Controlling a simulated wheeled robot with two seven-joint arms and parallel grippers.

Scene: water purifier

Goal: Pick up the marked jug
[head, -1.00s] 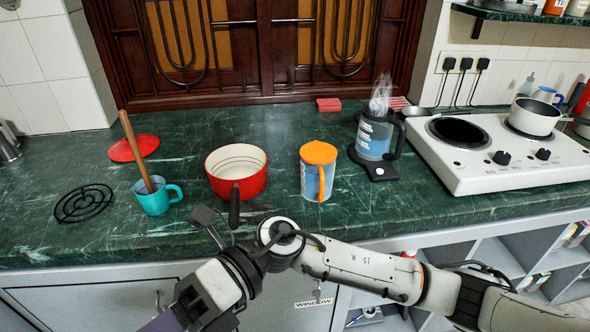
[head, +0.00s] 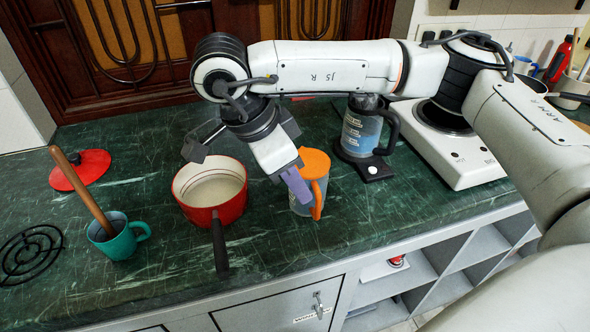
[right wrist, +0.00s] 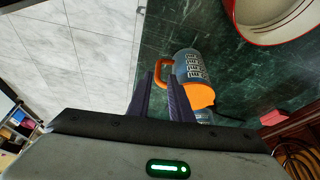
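The clear jug with an orange lid and orange handle (head: 315,162) stands upright on the green counter, with bluish contents. In the right wrist view the jug (right wrist: 190,67) shows printed markings on its side, its lid toward the lower right and its handle toward the fingers. My right gripper (head: 301,196) is over the counter, its purple fingers overlapping the jug's left side in the head view. In the right wrist view the gripper (right wrist: 160,78) is open, with fingertips close to the handle. I cannot tell whether they touch it. My left gripper is not in view.
A red pot (head: 229,210) stands left of the jug, its handle toward the counter's front. A dark-based kettle (head: 360,133) is behind right, beside the white stove (head: 450,160). A teal mug (head: 118,243) with a wooden stick, a red lid (head: 85,171) and a black trivet (head: 30,252) lie left.

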